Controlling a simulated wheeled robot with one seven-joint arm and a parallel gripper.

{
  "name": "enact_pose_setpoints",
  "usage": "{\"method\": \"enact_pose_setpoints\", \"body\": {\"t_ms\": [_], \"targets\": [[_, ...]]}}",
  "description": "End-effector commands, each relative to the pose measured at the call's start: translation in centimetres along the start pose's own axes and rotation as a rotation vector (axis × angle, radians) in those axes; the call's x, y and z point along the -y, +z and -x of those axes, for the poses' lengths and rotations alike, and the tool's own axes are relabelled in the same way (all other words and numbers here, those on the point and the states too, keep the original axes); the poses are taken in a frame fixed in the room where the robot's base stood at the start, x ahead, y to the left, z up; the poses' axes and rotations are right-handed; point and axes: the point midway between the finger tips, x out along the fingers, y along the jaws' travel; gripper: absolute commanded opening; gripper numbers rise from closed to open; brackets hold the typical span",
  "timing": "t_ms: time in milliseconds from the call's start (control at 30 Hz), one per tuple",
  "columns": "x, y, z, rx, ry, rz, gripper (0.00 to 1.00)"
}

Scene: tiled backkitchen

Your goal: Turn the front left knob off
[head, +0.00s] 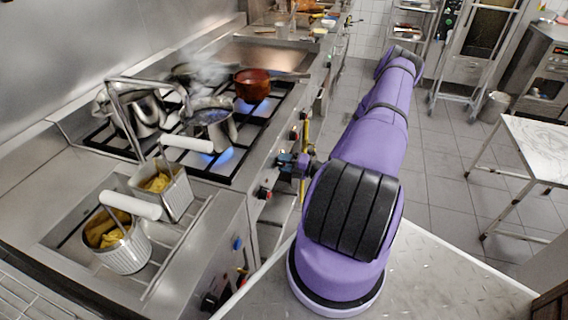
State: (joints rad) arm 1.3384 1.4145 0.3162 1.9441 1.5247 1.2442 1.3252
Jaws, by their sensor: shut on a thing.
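The gas stove (168,169) stands along the left wall with a row of knobs on its front panel. My gripper (283,161) is at this panel, shut on a stove knob that its fingers mostly hide. A red-marked knob (263,193) sits nearer to me, just below the gripper. Another knob (294,135) sits beyond it. Blue flame (222,156) burns under the steaming metal pot (213,127) at the front near burner. Blue flame also shows by the reddish-brown pot (252,85) farther along. The held knob's turn angle is hidden.
A fryer with two baskets of yellow food (118,248) stands nearest on the left. A metal kettle (138,112) is on the stove's back side. A white-topped table (540,145) is at right. The tiled floor (435,165) between is open.

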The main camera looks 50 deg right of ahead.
Motion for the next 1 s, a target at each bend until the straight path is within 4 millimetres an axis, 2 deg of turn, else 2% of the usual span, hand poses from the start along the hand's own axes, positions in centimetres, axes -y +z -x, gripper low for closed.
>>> {"method": "enact_pose_setpoints", "body": {"t_ms": [700, 1000], "targets": [[0.09, 0.05, 0.1, 0.002, -0.003, -0.676, 0.2], [0.1, 0.06, 0.1, 0.003, -0.003, -0.902, 0.2]]}}
